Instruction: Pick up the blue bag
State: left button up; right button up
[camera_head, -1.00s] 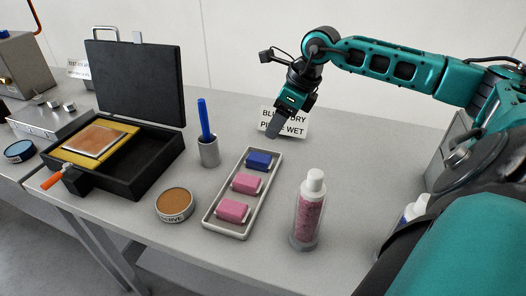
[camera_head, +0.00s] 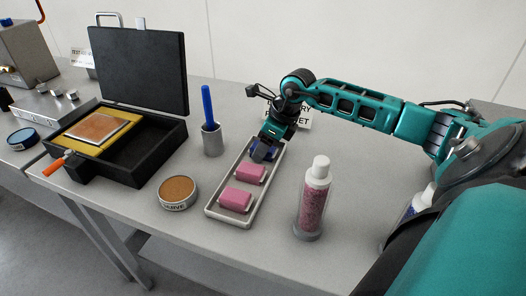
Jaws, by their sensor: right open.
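The blue bag (camera_head: 254,154) lies at the far end of a narrow grey tray (camera_head: 212,213). My right gripper (camera_head: 262,152) is over that end of the tray and covers much of the bag. It is open; whether its fingers are around the bag or only above it, I cannot tell. Two pink bags lie in the same tray, one in the middle (camera_head: 250,174) and one at the near end (camera_head: 236,200). My left gripper is not in view.
A clear bottle of pink beads (camera_head: 313,205) stands right of the tray. A grey cup (camera_head: 213,140) with a blue stick and a round tin (camera_head: 177,192) stand left of it. An open black case (camera_head: 150,165) is further left. A sign behind the gripper is partly hidden.

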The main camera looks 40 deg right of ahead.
jog(key=shift+f, duration=0.1)
jog(key=c, duration=0.7)
jog(key=shift+c, duration=0.2)
